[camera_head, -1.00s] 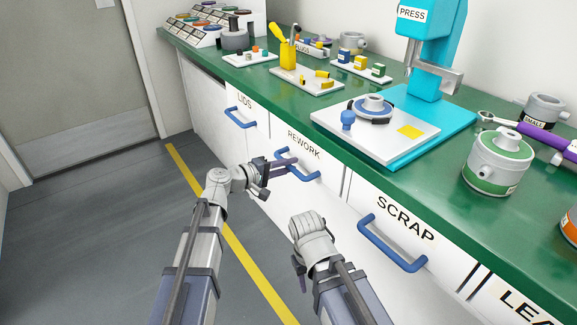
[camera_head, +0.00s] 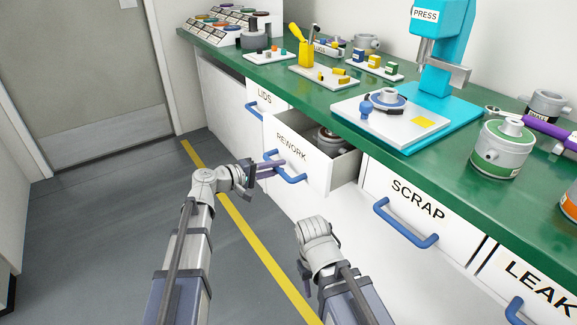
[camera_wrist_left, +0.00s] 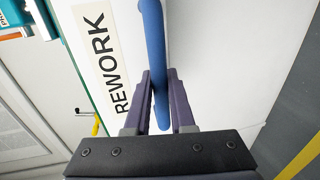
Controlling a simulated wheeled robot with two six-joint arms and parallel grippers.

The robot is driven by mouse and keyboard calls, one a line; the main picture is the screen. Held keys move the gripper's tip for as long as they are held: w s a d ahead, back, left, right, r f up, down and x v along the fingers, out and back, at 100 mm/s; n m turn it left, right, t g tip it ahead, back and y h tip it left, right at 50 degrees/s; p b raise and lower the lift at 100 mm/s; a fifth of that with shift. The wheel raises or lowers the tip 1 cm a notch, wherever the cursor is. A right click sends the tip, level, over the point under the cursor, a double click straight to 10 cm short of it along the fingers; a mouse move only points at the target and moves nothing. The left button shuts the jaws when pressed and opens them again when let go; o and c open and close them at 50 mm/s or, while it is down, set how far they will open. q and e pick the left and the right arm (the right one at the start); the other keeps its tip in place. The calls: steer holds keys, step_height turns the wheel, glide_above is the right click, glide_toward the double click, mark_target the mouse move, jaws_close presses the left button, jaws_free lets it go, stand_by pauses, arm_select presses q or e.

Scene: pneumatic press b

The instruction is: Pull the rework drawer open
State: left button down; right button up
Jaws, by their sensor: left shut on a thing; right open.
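The rework drawer (camera_head: 318,172) is pulled part way out of the cabinet under the green bench. Its front carries the label REWORK, also seen in the left wrist view (camera_wrist_left: 101,58). A grey metal part (camera_head: 330,140) sits inside it. My left gripper (camera_head: 276,168) is shut on the blue rework handle (camera_head: 291,179). In the left wrist view the handle (camera_wrist_left: 153,50) runs between the two purple fingers (camera_wrist_left: 161,100). My right gripper (camera_head: 306,275) is low in front of the cabinet, below the drawer, empty, its fingers mostly hidden by its wrist.
The lids drawer (camera_head: 263,97) at left and the scrap drawer (camera_head: 418,210) at right are closed. The leak drawer (camera_head: 522,285) is at far right. The bench (camera_head: 440,165) above holds a blue press (camera_head: 440,50) and parts. The floor with a yellow line (camera_head: 240,218) is clear.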

arm_select(q)
steer(key=f+v, duration=0.3)
steer(key=v, duration=1.3)
steer(key=shift+s+a+f, duration=0.15)
steer(key=shift+s+a, duration=0.25)
steer(key=shift+a, duration=0.1)
steer(key=c, duration=0.8)
jaws_free()
steer(key=shift+o, duration=0.2)
steer(key=p+v, duration=0.1)
steer(key=v, duration=0.6)
steer(key=shift+s+a+p, duration=0.2)
steer(key=shift+a+p, duration=0.1)
